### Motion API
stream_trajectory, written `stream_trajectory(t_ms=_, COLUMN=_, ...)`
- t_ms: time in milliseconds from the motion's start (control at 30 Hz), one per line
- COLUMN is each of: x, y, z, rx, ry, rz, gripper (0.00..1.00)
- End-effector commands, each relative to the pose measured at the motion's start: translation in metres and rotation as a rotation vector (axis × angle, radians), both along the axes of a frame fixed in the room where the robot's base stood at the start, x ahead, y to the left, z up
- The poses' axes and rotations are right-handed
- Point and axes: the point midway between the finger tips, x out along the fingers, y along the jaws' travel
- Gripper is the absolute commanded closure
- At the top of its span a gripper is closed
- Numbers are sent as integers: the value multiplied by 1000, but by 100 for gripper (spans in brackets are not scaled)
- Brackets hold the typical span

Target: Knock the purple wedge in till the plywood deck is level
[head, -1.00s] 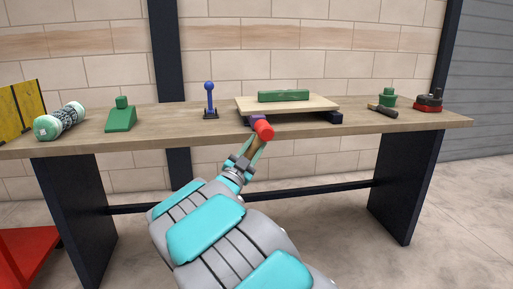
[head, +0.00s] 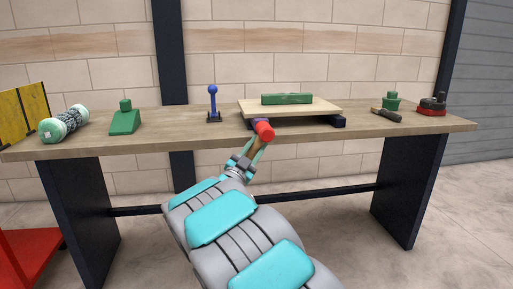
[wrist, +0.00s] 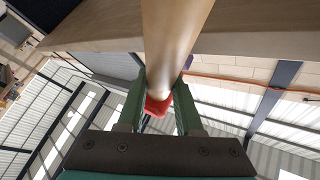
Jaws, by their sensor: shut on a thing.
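The plywood deck (head: 325,108) lies on the workbench with a green level-like bar (head: 287,99) on top. A dark block (head: 338,121) shows under its right front corner. The purple wedge (head: 256,121) shows at the deck's front left edge, partly hidden by the mallet's red head (head: 265,131). The head is right in front of the wedge; I cannot tell whether they touch. My gripper (head: 254,155) is shut on the mallet's wooden handle (wrist: 175,35), below and in front of the bench edge.
On the bench (head: 180,135) stand a blue ball-topped post (head: 213,103), a green wedge-shaped block (head: 125,117) and a pale green roll (head: 64,124) to the left.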

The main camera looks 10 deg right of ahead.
Motion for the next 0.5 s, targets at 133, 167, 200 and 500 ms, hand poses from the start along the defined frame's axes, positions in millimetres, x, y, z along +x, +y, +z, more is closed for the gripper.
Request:
stream_trajectory(t_ms=133, x=-11, y=0, z=1, rx=3, ry=-4, rz=1, gripper=100)
stream_trajectory(t_ms=167, x=-12, y=0, z=1, rx=3, ry=-4, rz=1, gripper=100)
stream_trajectory(t_ms=200, x=-12, y=0, z=1, rx=3, ry=-4, rz=1, gripper=100)
stream_trajectory(t_ms=500, x=-12, y=0, z=1, rx=1, ry=-3, rz=0, gripper=100)
